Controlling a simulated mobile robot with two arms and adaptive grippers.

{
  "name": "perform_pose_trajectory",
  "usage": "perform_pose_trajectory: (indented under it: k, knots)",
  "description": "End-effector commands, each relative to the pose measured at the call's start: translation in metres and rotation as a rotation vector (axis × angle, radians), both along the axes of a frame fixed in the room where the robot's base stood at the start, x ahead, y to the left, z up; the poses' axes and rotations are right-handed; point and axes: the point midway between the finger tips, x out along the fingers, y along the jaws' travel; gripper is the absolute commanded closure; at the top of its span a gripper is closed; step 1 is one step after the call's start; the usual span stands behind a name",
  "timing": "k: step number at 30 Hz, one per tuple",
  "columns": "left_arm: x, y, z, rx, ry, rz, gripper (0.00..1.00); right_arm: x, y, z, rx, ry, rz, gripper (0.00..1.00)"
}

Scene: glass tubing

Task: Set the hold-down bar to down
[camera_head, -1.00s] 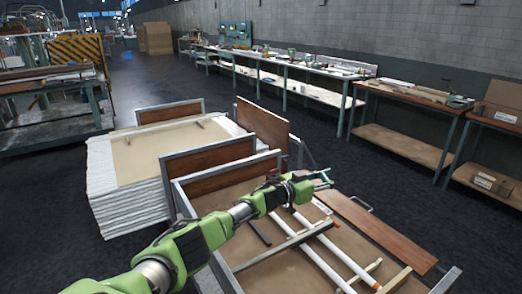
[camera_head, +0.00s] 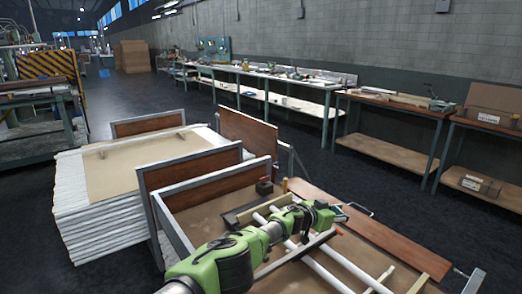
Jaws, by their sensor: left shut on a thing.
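The hold-down bar (camera_head: 290,256) is a long grey bar that crosses above the white tubes (camera_head: 333,272) in the wood-floored cart (camera_head: 196,201). Its far end, with a small red spot, is by the hinged-looking brown side board. My left gripper (camera_head: 338,212) reaches over the cart from the bottom and is shut at that far end of the bar. Its fingertips are small and partly hidden by the wrist, so the exact grip is hard to see. I cannot tell whether the bar touches the tubes. My right gripper is not in view.
A brown board (camera_head: 372,232) lies along the cart's right side. Wooden crosspieces (camera_head: 388,279) lie near the tubes. A stack of white sheets (camera_head: 95,215) stands left. Workbenches (camera_head: 395,104) line the wall. Dark floor is clear between cart and benches.

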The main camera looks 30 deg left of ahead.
Motion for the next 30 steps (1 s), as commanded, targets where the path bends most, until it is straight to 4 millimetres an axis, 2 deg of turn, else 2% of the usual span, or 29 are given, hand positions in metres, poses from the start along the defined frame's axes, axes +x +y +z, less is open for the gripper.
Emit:
perform_pose_trajectory:
  k: [18,30]
  knots:
    - [0.0010,-0.0036,-0.0041,-0.001,-0.001,0.000,1.00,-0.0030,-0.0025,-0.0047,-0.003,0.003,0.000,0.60]
    - [-0.0049,0.0039,0.0016,0.006,-0.001,0.001,1.00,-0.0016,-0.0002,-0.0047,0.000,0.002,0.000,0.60]
